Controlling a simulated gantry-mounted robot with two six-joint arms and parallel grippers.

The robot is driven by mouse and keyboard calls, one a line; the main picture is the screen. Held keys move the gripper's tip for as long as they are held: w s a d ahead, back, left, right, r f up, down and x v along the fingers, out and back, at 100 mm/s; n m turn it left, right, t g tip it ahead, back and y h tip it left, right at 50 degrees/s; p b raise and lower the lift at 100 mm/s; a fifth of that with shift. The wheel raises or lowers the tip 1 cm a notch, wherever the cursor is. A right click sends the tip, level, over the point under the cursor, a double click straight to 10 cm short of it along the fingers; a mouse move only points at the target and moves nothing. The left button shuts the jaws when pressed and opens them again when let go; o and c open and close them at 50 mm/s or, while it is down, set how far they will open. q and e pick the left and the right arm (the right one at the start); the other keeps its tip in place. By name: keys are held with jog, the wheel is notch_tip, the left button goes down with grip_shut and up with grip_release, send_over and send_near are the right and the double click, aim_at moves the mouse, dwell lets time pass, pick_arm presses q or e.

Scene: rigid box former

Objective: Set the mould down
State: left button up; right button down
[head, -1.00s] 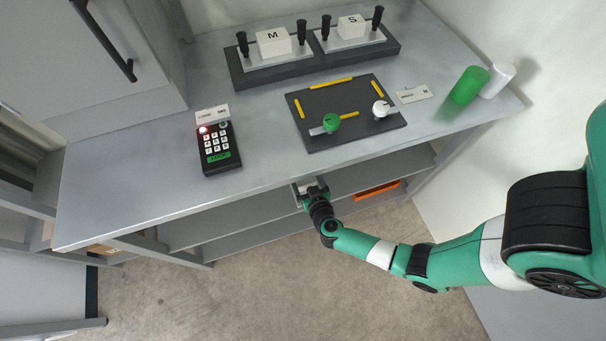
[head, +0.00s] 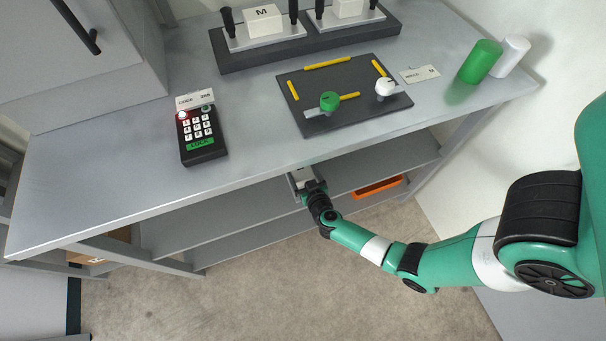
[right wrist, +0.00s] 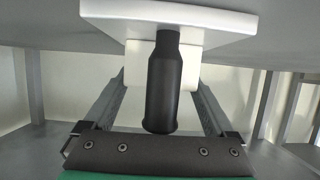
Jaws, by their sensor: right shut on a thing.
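My right gripper (head: 311,189) reaches in under the front edge of the workbench and is shut on a mould. The mould (head: 301,176) is a pale block on a plate, partly hidden by the gripper and bench top in the head view. In the right wrist view its white block (right wrist: 192,72) sits between the fingers (right wrist: 160,92), with a black handle (right wrist: 162,105) in front and the white plate (right wrist: 170,15) across the top. Whether the mould touches a shelf cannot be told. My left gripper is not in view.
A rack (head: 318,42) on the bench holds the M mould (head: 263,20) and another. A dark panel (head: 340,118) with green and white knobs, a keypad (head: 200,134) and two cylinders stand on the bench. An orange tray (head: 378,187) lies on a lower shelf.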

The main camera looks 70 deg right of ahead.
jog(key=shift+w, duration=0.1)
grip_release()
jog(key=shift+a+r+p, duration=0.1)
jog(key=shift+r+p, duration=0.2)
jog(key=p+v, duration=0.7)
jog(key=v, duration=0.4)
jog(key=shift+s+a, duration=0.15)
jog(key=shift+s, duration=0.3)
